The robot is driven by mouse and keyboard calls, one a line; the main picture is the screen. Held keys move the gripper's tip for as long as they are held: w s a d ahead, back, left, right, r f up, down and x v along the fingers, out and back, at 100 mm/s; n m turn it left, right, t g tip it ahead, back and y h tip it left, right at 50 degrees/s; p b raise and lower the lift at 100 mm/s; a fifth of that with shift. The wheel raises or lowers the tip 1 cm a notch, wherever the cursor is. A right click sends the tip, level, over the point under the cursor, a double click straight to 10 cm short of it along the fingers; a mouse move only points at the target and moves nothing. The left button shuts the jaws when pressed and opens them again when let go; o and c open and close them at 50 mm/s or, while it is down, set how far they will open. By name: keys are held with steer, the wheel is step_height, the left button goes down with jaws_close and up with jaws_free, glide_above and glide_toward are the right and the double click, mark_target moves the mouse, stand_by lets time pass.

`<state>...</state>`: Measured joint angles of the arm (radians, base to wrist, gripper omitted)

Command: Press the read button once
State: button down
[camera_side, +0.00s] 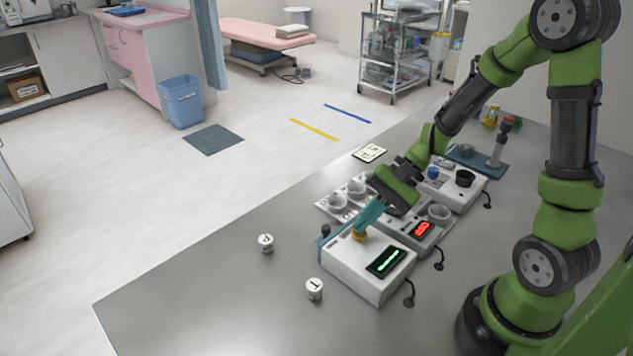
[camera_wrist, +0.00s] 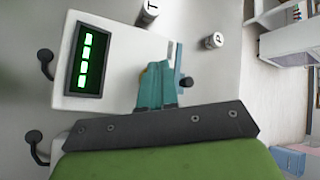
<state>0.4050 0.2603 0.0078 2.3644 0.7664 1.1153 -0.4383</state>
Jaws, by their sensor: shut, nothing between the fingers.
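A white instrument box (camera_side: 353,262) with a lit green display (camera_side: 386,262) stands near the middle of the table. It also fills the upper left of the wrist view (camera_wrist: 118,45). A round yellow button (camera_side: 359,237) shows on its top; no label on it is readable. My gripper (camera_side: 362,226) has teal fingers, closed together and empty, pointing down at the yellow button. In the wrist view the fingers (camera_wrist: 156,88) cover most of the button. The tips are at or just above it; I cannot tell whether they touch.
A teal upright plate with a dark knob (camera_side: 325,230) stands at the box's left edge. Close behind are a red-display unit (camera_side: 422,230), a tray of cups (camera_side: 326,206) and another white device (camera_side: 448,193). Two small labelled white pots (camera_side: 266,243) (camera_side: 314,289) stand left and in front.

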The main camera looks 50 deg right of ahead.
mark_target(365, 231)
steer(key=shift+f, duration=0.45)
stand_by(0.3)
steer(key=shift+r, duration=0.95)
steer(key=shift+r, duration=2.5)
steer(key=shift+f, duration=0.1)
